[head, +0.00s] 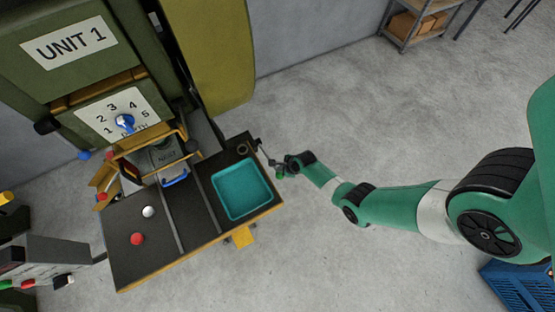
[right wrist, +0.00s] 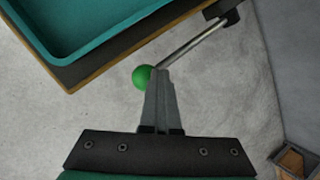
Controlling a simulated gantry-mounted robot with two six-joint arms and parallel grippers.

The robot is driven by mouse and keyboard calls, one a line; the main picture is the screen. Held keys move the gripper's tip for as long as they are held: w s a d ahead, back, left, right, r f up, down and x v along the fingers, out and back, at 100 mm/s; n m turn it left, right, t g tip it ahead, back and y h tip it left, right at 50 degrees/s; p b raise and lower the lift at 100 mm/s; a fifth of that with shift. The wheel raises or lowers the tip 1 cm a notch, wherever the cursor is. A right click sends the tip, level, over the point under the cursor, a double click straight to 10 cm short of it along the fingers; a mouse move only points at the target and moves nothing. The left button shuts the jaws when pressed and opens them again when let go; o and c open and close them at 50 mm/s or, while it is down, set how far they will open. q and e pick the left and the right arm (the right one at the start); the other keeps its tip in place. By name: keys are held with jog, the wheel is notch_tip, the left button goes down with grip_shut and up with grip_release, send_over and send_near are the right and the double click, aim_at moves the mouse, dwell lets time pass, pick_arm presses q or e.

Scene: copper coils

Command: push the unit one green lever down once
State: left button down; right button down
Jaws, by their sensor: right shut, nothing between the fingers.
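The green lever's ball knob (right wrist: 141,77) shows in the right wrist view, at the end of a thin metal rod (right wrist: 188,42) that comes from a dark bracket at the upper right. In the head view the small green knob (head: 279,171) is at the right side of the Unit 1 (head: 70,45) bench, partly hidden by my gripper. My right gripper (right wrist: 160,73) is shut and empty, its fingertips over the rod beside the knob. Whether they touch is unclear. In the head view my right gripper (head: 273,162) reaches in from the right. My left gripper is not in view.
A teal tray (head: 247,212) sits on the dark bench right beside the lever. A red ball (head: 137,239) and a white ball (head: 148,211) lie on the bench's left part. A blue-handled dial (head: 124,121) is above. Open floor lies to the right.

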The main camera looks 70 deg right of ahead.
dwell(0.7)
jog(key=shift+w+d+r+p, duration=0.2)
jog(key=shift+r+p, duration=0.5)
jog(key=shift+r, duration=0.2)
jog(key=shift+w+d+r+p, duration=0.2)
jog(key=shift+w+r+p, duration=0.05)
jog(key=shift+r+p, duration=0.55)
jog(key=shift+w+d+r+p, duration=0.2)
jog(key=shift+r+p, duration=0.4)
jog(key=shift+r, duration=0.35)
jog(key=shift+r, duration=0.1)
jog(key=r+p, duration=0.1)
jog(key=w+r+p, duration=0.1)
jog(key=r, duration=0.1)
jog(key=d+r+p, duration=0.1)
jog(key=shift+w+d+r, duration=0.1)
jog(key=shift+w+r, duration=0.1)
jog(key=shift+r, duration=0.05)
